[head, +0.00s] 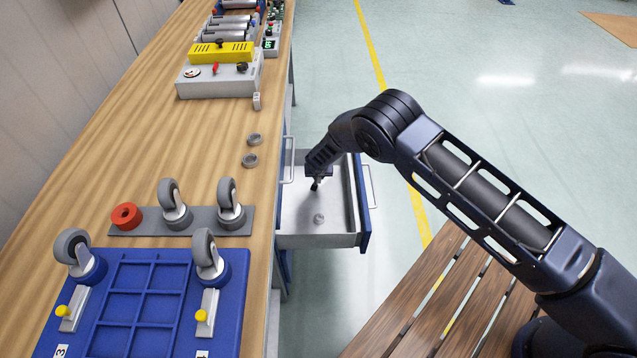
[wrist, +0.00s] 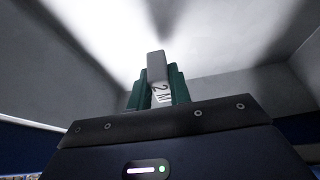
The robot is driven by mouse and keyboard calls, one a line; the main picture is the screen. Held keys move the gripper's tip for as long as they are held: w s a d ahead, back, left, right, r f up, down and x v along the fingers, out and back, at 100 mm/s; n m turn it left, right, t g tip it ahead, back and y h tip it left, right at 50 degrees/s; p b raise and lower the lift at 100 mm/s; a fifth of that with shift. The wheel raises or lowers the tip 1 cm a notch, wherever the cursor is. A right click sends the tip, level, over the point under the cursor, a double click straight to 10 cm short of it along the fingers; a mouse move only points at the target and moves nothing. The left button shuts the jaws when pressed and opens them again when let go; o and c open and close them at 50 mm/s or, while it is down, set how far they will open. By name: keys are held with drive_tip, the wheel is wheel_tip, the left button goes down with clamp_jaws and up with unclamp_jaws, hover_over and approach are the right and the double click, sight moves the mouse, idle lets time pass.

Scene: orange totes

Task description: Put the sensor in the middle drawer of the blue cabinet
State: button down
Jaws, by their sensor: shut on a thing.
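My gripper (head: 316,185) reaches down into an open drawer (head: 345,238) with a pale inside and a blue front. In the wrist view, the green fingers of my gripper (wrist: 158,88) are shut on the sensor (wrist: 157,68), a small grey block with a white lettered label. The pale drawer walls and floor surround it there. I cannot tell whether the sensor touches the drawer floor. In the head view the sensor is too small and dark to make out. The blue cabinet (head: 287,265) is mostly hidden under the bench, so the drawer's level is unclear.
A small round grey piece (head: 319,218) lies in the drawer's near part. The wooden bench (head: 200,140) carries casters (head: 175,205), a blue tray (head: 150,255), two grey rings (head: 250,160) and a yellow-topped box (head: 220,75). A slatted wooden surface (head: 440,290) is near my arm.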

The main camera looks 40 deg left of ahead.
sight(319, 182)
drive_tip(key=shift+f, duration=2.05)
drive_tip(key=shift+f, duration=0.15)
drive_tip(key=c, duration=1.3)
unclamp_jaws()
drive_tip(key=v, duration=1.2)
drive_tip(key=shift+r, duration=0.2)
